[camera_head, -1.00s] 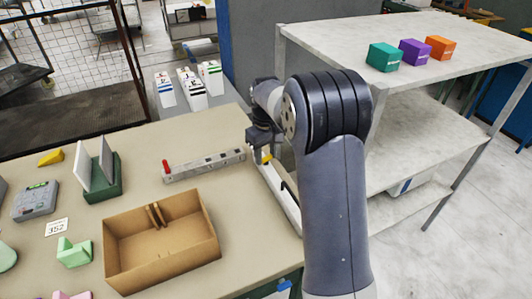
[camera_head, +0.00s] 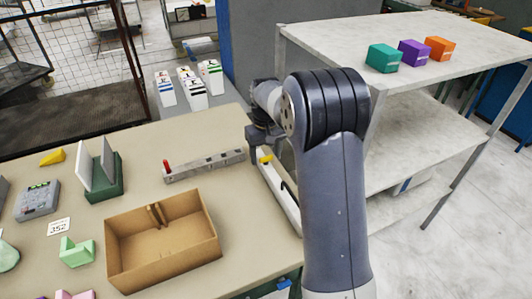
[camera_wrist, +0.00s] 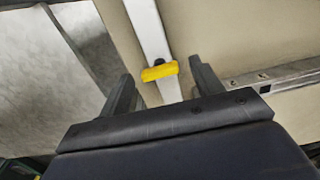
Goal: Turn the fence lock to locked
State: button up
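A long white bar (camera_head: 280,190) lies on the table beneath my arm, with a small yellow piece (camera_head: 266,160) on it that looks like the fence lock's lever. In the wrist view the yellow lever (camera_wrist: 159,72) lies crosswise on the white bar (camera_wrist: 148,32), with a dark round part behind it. My gripper (camera_wrist: 161,70) is open, its two dark fingers apart on either side of the lever, with gaps on both sides. In the head view my gripper (camera_head: 262,138) is above the lever, partly hidden by my arm. Its height above the lever is hard to tell.
A grey metal rail (camera_head: 205,166) with a red knob (camera_head: 167,166) lies left of the white bar. A cardboard box (camera_head: 160,245) stands in front of it. A green holder (camera_head: 104,180) is farther left. A shelf unit (camera_head: 420,60) with coloured boxes stands right of my arm.

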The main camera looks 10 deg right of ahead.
aim_at(266, 157)
jog(key=shift+r, duration=0.1)
notch_tip(266, 157, up, 11)
jog(key=shift+f, duration=0.2)
dwell(0.4)
notch_tip(266, 157, down, 11)
jog(key=shift+s+r, duration=0.1)
jog(key=shift+n, duration=0.3)
jog(key=shift+n+b, duration=0.35)
jog(key=shift+n, duration=0.45)
